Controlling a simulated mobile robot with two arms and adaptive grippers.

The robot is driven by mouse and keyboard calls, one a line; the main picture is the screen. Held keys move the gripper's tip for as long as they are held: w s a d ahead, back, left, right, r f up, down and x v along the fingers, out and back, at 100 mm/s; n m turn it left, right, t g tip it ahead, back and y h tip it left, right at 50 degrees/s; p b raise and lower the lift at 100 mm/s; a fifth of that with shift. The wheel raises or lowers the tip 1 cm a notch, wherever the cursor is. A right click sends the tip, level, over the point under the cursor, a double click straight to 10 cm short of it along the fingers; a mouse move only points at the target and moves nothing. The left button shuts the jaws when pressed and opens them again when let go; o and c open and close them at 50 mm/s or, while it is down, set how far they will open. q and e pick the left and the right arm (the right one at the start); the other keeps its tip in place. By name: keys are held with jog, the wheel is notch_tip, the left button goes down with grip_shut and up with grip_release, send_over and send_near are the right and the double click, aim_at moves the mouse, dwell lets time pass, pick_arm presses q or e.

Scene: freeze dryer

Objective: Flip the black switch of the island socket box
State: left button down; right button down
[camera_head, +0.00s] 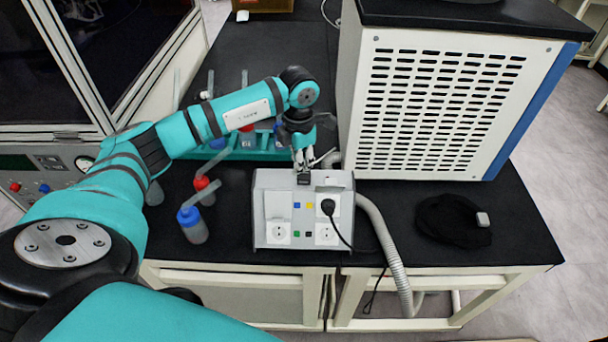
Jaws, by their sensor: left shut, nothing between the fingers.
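The island socket box (304,213) is a light grey box near the front edge of the black bench. Its front carries several white sockets and small coloured squares, and a black plug (328,207) sits in the upper right socket. The black switch (304,179) shows as a small dark piece on the top of the box, partly hidden by my fingertips. My left gripper (303,168) points down at it, shut and empty, with its tips at or just above the switch. I cannot tell whether they touch. My right gripper is not in view.
A white vented cabinet (440,104) stands close on the right, with a grey hose (383,240) running down beside the box. Blue-capped (192,226) and red-capped (203,188) bottles stand left of the box. A black cloth-like item (446,220) lies on the right of the bench.

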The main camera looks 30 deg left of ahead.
aim_at(300, 175)
pick_arm(q)
jog(key=shift+s+f+b, duration=0.1)
jog(key=shift+f+b, duration=0.85)
jog(key=shift+f, duration=0.3)
dwell(0.3)
jog(key=shift+r, duration=0.15)
jog(key=shift+r+p, duration=0.75)
jog(key=shift+r, duration=0.15)
jog(key=shift+r+p, duration=1.4)
jog(key=shift+r, duration=1.15)
jog(key=shift+f, duration=0.1)
